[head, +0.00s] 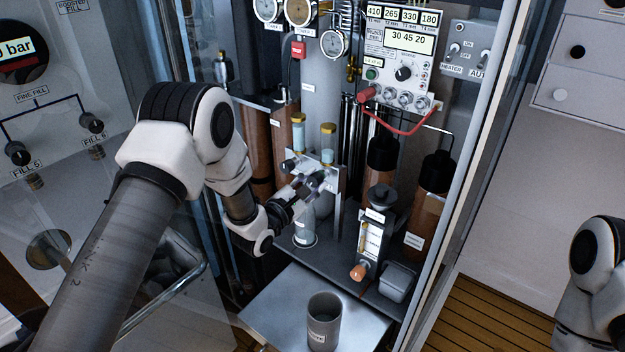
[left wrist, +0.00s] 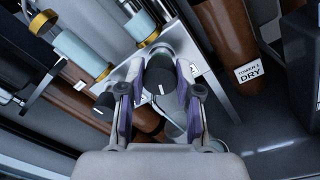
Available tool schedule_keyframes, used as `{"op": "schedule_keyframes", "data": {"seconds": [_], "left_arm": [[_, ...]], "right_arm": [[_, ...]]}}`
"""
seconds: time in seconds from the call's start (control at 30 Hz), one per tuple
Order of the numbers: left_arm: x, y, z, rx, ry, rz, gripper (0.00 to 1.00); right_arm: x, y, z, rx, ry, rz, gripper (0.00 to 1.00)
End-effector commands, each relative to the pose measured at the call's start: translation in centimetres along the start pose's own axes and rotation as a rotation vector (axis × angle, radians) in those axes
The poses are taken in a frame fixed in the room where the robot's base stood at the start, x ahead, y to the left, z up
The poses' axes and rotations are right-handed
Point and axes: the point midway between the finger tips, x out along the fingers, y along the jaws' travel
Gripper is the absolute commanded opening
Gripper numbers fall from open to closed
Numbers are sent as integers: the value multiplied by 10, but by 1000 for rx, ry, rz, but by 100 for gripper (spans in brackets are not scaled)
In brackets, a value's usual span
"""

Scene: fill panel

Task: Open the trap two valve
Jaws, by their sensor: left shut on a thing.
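A pale metal plate (head: 327,187) carries two dark valve knobs inside the open cabinet, below two gold-capped glass traps (head: 328,143). My left gripper (head: 309,188) reaches in from the left and is shut on the right-hand dark valve knob (head: 316,179). In the left wrist view this knob (left wrist: 160,76) sits between the two fingers, with a light mark line on its face. A small tag beside it is too small to read surely. The other dark knob (left wrist: 104,102) is left of the fingers there, and shows in the head view (head: 288,165). My right gripper is outside the view.
A control box with displays (head: 400,60) and a red hose (head: 400,128) is above right. A flowmeter-like unit (head: 371,243) and brown cylinders (head: 425,205) stand right of the gripper. A grey cup (head: 322,318) stands on the front shelf (head: 270,310). Cabinet frame posts flank the opening.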

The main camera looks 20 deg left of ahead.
Motion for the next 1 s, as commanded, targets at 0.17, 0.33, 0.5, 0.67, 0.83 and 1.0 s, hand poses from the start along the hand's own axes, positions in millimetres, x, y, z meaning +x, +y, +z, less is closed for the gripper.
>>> {"op": "schedule_keyframes", "data": {"seconds": [0.17, 0.33, 0.5, 0.67, 0.83, 1.0], "left_arm": [[0, 1, 0, -110, 7, -1, 0], [0, 0, 0, -179, 11, -2, 0], [0, 0, -1, -212, 13, -2, 0], [0, 0, -1, -221, 13, -2, 0], [0, 0, -1, -220, 13, -3, 0], [0, 0, -1, -219, 13, -3, 59]], "right_arm": [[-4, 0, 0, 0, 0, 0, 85], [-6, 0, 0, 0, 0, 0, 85], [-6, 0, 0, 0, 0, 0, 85], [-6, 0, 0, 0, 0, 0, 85], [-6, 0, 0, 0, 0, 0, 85], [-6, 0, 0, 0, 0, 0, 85]]}}
